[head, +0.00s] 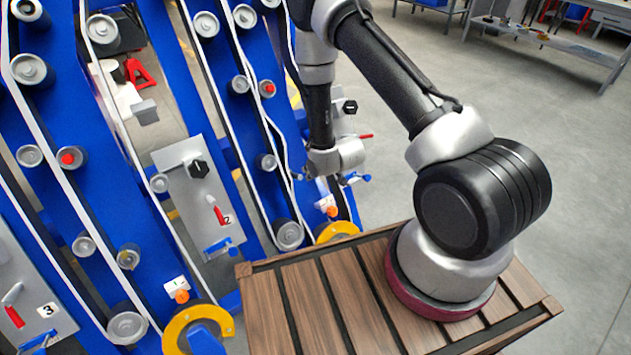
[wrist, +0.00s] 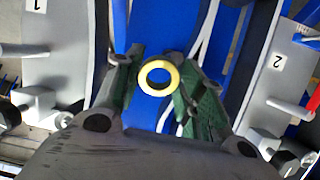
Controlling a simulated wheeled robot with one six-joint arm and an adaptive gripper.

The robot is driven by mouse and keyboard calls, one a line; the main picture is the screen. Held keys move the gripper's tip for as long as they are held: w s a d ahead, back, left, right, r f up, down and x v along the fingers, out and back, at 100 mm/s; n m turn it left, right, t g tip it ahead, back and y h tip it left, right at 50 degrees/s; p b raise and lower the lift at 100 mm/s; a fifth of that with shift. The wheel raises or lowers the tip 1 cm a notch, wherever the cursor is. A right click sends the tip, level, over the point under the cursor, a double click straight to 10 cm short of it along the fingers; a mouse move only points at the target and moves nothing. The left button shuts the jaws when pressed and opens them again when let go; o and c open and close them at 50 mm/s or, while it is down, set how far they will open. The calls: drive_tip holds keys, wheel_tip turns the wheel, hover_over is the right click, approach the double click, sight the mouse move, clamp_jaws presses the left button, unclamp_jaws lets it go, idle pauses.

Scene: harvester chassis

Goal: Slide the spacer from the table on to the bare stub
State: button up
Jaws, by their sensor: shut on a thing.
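The spacer is a yellow ring (wrist: 158,92) between the two green-padded fingers of my gripper (wrist: 158,79) in the wrist view. The fingers are shut on it, and its open hole faces the camera. Behind it are a blue beam (wrist: 215,50) and pale belts. In the head view, the end of my arm is beside the right blue beam; the fingertips are small there, and I cannot make out the spacer. I cannot tell which stub is bare.
Grey rollers (head: 289,234) and white belts line the blue beams. Grey panels (head: 196,195) carry red and blue handles; panels also flank my gripper in the wrist view. Open floor (head: 560,120) lies to the right.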

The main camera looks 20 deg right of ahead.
sight(301, 178)
drive_tip(key=shift+s+a+f+n+t+y, duration=0.15)
drive_tip(key=shift+s+a+f+t+y, duration=0.15)
drive_tip(key=shift+s+t, duration=0.3)
drive_tip(key=shift+s+a+f+n+t+y, duration=0.15)
drive_tip(key=shift+s+f+n+t+y, duration=0.1)
drive_tip(key=shift+s+t, duration=0.35)
drive_tip(key=shift+s+a+f+n+t+y, duration=0.1)
drive_tip(key=shift+s+a+f+t+y, duration=0.2)
drive_tip(key=shift+s+t, duration=0.25)
drive_tip(key=shift+s+d, duration=0.1)
drive_tip(key=shift+s, duration=0.05)
drive_tip(key=shift+x, duration=2.9)
drive_tip(key=shift+x, duration=2.25)
drive_tip(key=shift+s+d+f, duration=0.1)
drive_tip(key=shift+v, duration=1.9)
